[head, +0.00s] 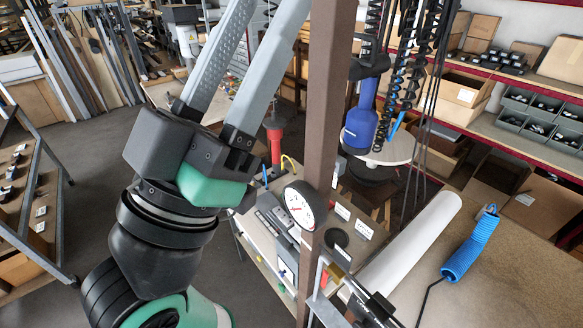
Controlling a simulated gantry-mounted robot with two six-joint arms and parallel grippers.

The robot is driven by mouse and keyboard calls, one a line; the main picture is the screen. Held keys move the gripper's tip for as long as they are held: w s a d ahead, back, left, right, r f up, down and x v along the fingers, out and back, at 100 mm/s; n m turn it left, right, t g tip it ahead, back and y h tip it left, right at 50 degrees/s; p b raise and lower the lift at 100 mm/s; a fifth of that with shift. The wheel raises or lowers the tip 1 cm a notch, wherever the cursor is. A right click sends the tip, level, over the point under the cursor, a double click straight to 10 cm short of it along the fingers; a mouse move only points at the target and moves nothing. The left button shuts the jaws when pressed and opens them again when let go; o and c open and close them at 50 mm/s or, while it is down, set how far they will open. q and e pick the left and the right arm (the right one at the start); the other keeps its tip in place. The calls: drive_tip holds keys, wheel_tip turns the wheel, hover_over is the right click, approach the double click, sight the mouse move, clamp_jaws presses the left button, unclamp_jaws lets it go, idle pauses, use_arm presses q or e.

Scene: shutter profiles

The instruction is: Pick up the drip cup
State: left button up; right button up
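I cannot pick out a drip cup with certainty in the head view. My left gripper (251,50) rises from the lower left, with two long grey fingers pointing up. A narrow gap shows between the fingers along their visible length. Their tips run out of the top of the view, so whether anything is between them is hidden. My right gripper is not in view.
A brown post (325,110) stands just right of my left gripper, with a round gauge (300,205) beside it. A blue tool (361,122) hangs near coiled hoses. The bench (520,270) at right holds a white roll (410,245) and a blue coiled hose (470,249).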

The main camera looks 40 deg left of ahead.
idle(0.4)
use_arm(q)
drive_tip(key=o, duration=0.8)
